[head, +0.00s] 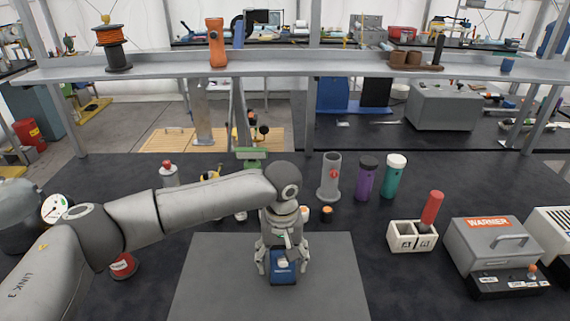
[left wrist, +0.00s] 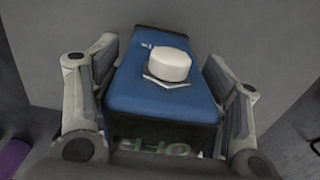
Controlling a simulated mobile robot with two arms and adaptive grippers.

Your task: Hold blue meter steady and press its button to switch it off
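The blue meter (head: 283,271) stands on the grey mat (head: 215,285) in the head view. In the left wrist view the blue meter (left wrist: 165,95) has a round white button (left wrist: 169,64) on its top. Green letters that seem to read OFF show on its dark face, partly cut off. My left gripper (head: 282,266) reaches down from above with a finger on each side of the meter. In the left wrist view the fingers of my left gripper (left wrist: 165,100) lie close against its sides and seem to touch. My right gripper is not in view.
A grey cylinder (head: 330,178), a purple bottle (head: 366,180) and a green bottle (head: 394,178) stand behind the mat. A white two-slot holder (head: 412,239) and a warmer box (head: 492,245) stand right. A shelf (head: 300,66) spans the back.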

